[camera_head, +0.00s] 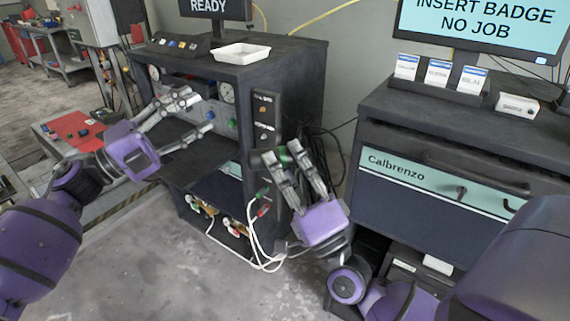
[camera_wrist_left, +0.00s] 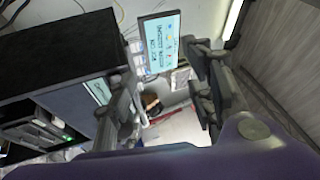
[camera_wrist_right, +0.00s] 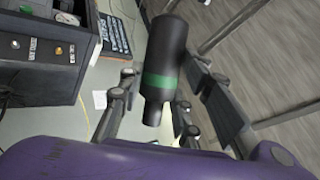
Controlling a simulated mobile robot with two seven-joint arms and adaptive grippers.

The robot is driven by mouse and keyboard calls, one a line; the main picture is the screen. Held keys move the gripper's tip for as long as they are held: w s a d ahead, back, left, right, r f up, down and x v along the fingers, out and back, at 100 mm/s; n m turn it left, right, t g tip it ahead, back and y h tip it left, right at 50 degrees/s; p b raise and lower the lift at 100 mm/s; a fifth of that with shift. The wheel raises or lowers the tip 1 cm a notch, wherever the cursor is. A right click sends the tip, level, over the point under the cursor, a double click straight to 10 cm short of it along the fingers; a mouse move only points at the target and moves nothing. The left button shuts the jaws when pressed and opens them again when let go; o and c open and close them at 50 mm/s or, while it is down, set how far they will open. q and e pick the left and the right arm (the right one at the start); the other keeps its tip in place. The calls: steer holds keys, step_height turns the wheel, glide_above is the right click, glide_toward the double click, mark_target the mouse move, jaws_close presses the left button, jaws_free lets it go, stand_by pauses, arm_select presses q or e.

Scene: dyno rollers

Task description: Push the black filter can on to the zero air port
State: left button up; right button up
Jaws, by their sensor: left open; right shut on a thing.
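The black filter can (camera_wrist_right: 167,50) has a green band and a narrower end. In the right wrist view it sits between the fingers of my right gripper (camera_wrist_right: 155,95), which is shut on it. That panel carries small fittings and labels too small to read surely, so I cannot tell which is the zero air port. The can looks apart from the fittings. My left gripper (camera_head: 203,110) is open and empty before the cabinet's gauge front.
A white tray (camera_head: 241,54) rests on the dark cabinet (camera_head: 290,60). White hoses (camera_head: 254,240) hang beside its lower front. The Calbrenzo cabinet (camera_head: 440,190) stands at right with boxes on top. Bare floor (camera_head: 150,260) lies in front.

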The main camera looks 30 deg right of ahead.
arm_select(q)
steer(key=s+a+f+m+g+y, duration=0.3)
steer(key=s+f+m+g+y, duration=0.15)
steer(key=s+f+g, duration=0.2)
steer(key=x, duration=0.9)
steer(key=shift+s+d+f+m+g, duration=0.2)
steer(key=shift+s+m+g, duration=0.1)
steer(key=shift+m+g, duration=0.05)
steer(key=shift+c, duration=0.2)
steer(key=c, duration=1.1)
jaws_close()
arm_select(e)
steer(key=o, duration=1.3)
steer(key=shift+c, duration=0.2)
steer(key=v, duration=0.8)
